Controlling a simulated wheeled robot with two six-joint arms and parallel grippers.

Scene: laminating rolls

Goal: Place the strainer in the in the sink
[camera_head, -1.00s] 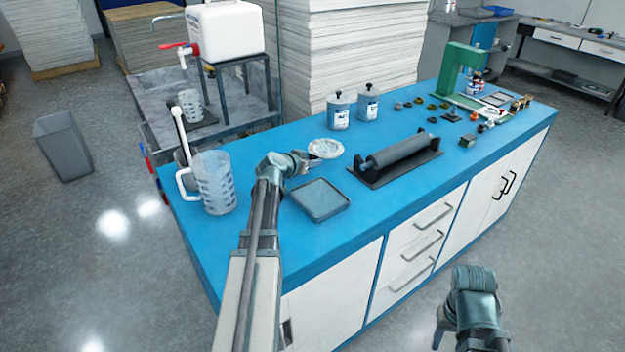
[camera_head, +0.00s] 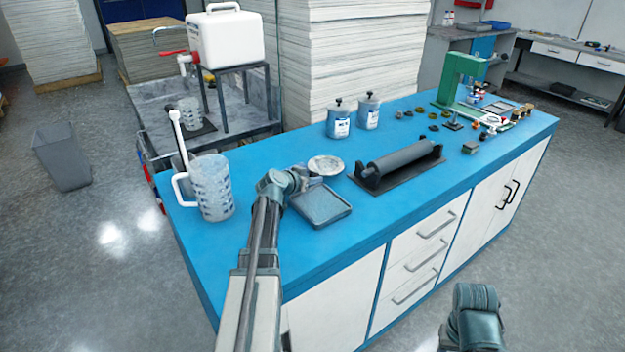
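A pale round shallow disc (camera_head: 326,165), which looks like the strainer, is over the middle of the blue counter, just behind the dark square tray (camera_head: 320,205). My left gripper (camera_head: 308,172) is at its left edge and appears shut on it; the fingertips are small and partly hidden. The sink (camera_head: 235,118) looks to be the grey metal basin unit at the back left, under the white tank. My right arm shows at the bottom right; its gripper (camera_head: 446,338) is mostly hidden, so its opening cannot be told.
A patterned jug (camera_head: 212,190) stands on the counter's left end, and another jug (camera_head: 190,110) stands by the tank (camera_head: 228,38). Two canisters (camera_head: 338,122) stand at the back edge. A roller on a dark plate (camera_head: 402,160) lies right of the disc. The counter's front left is clear.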

